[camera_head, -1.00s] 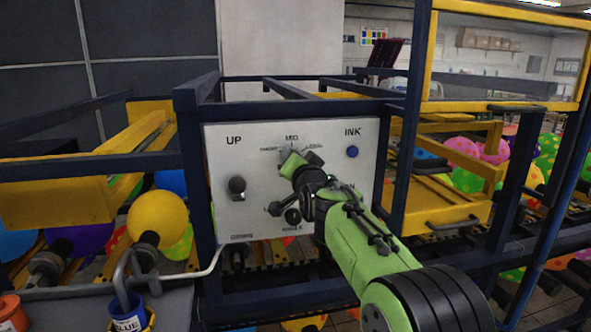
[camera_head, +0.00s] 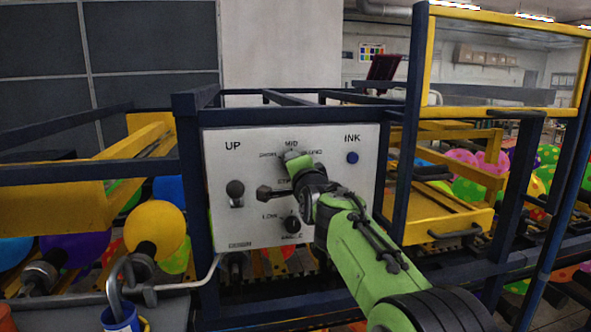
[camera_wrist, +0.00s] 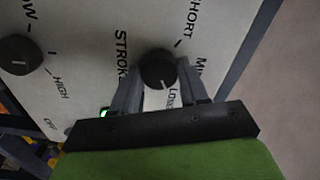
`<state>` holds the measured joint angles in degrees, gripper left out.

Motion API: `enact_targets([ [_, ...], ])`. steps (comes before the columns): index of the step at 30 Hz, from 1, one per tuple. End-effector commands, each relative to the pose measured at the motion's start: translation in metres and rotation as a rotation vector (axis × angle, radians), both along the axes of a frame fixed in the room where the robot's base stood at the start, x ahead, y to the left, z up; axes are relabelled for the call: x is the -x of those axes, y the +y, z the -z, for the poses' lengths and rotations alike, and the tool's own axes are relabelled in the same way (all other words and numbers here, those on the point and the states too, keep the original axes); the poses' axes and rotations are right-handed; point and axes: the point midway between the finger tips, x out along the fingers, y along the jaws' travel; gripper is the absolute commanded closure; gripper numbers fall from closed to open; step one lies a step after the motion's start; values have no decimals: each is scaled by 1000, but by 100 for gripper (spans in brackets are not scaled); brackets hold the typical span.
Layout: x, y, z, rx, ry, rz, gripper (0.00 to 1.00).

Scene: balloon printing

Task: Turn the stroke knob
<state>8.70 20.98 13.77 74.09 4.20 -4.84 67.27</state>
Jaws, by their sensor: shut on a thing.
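The stroke knob (camera_wrist: 157,68) is a round black dial in the wrist view, next to the printed word STROKE. Its white mark points down, toward the LONG label. The fingers of my gripper (camera_wrist: 158,84) stand on either side of the knob and are shut on it. In the head view my gripper (camera_head: 296,163) is at the upper middle of the white control panel (camera_head: 222,150), just below the MID label. There the gripper hides most of the stroke knob.
A second black knob (camera_head: 292,224) with LOW beside it sits lower on the panel; it shows in the wrist view (camera_wrist: 20,54). A black lever (camera_head: 236,190) is at left and a blue button (camera_head: 352,157) at upper right. Dark blue frame bars surround the panel.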

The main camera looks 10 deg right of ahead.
Motion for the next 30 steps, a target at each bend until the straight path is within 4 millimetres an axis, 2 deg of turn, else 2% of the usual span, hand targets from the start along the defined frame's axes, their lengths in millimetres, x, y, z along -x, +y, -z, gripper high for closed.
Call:
enact_targets([
  [12,0,0,-1,-8,-3,0,87],
  [13,0,0,-1,-7,-3,0,52],
  [17,0,0,-1,-7,-2,0,32],
  [26,2,0,0,-5,-1,0,31],
  [30,24,0,0,-4,-3,1,31],
])
